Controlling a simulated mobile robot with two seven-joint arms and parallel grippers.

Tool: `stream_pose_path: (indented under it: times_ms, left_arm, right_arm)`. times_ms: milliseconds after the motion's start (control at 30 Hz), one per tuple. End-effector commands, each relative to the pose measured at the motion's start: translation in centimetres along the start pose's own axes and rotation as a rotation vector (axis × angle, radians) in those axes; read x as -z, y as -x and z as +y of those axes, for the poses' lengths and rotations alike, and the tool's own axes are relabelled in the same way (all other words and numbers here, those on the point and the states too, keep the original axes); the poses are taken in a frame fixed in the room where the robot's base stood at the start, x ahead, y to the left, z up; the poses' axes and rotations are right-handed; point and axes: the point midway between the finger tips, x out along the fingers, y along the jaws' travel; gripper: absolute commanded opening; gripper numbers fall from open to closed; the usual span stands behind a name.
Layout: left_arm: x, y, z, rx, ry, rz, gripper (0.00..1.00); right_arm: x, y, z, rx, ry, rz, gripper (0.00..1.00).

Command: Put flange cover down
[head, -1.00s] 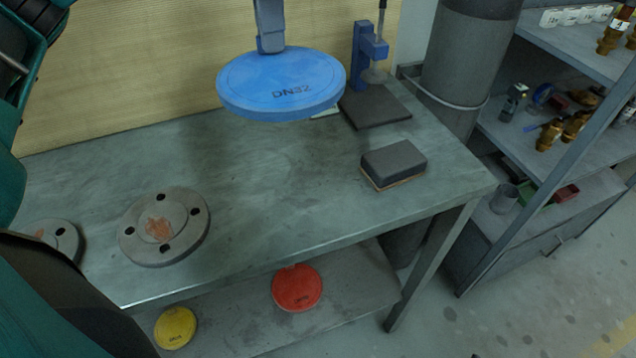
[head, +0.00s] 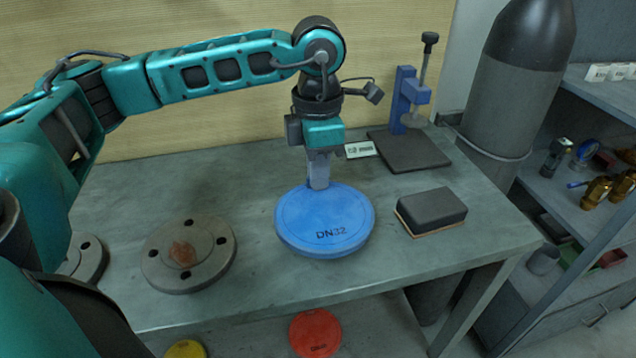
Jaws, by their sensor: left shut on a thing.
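The flange cover (head: 325,222) is a round blue disc marked DN32, in the middle of the head view over the bench. My left gripper (head: 318,182) reaches down from above and is shut on the grip at the cover's back edge. The cover looks roughly level and low at the bench top (head: 262,290). Whether its underside touches the bench cannot be told. My right gripper is not in view.
A grey flange (head: 189,254) lies left of the cover, with another (head: 86,258) partly hidden behind my arm. A dark block (head: 432,211) lies to the right. A blue press stand (head: 406,100) is at the back right. Red (head: 315,333) and yellow (head: 186,349) discs sit on the lower shelf.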

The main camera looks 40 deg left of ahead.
Motion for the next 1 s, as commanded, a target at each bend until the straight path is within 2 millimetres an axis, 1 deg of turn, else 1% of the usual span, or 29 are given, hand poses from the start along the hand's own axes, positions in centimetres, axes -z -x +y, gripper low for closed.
stream_pose_path:
  times_ms: [33, 100, 167, 433, 533, 567, 800, 833, 1000]
  left_arm:
    - [0.1, -1.0, 0.0, 0.002, 0.000, 0.004, 0.00]
    - [0.1, -2.1, 0.0, 0.003, 0.001, 0.004, 0.00]
    - [0.1, -2.7, 0.0, 0.001, 0.000, 0.002, 0.00]
    - [0.0, -2.8, 0.0, 0.001, 0.000, 0.001, 0.00]
    - [0.0, -3.2, 0.0, 0.001, 0.000, 0.001, 0.00]
    - [0.0, -3.2, 0.0, 0.001, 0.000, 0.001, 0.08]
    - [0.0, -3.0, 0.0, 0.001, 0.000, 0.001, 0.31]
    - [0.0, -3.0, 0.0, 0.001, 0.000, 0.001, 0.33]
    - [0.0, -3.0, 0.0, 0.001, 0.000, 0.001, 0.33]
  right_arm:
    - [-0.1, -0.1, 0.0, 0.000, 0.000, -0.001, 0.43]
    - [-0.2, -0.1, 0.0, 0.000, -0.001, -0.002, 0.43]
    - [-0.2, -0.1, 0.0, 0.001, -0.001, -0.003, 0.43]
    - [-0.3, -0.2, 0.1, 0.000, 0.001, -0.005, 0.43]
    - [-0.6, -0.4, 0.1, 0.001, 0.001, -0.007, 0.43]
    - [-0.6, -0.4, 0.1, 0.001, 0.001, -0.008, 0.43]
    - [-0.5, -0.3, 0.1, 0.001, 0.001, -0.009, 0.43]
    - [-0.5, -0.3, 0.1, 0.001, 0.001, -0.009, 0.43]
    - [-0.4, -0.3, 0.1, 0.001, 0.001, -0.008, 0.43]
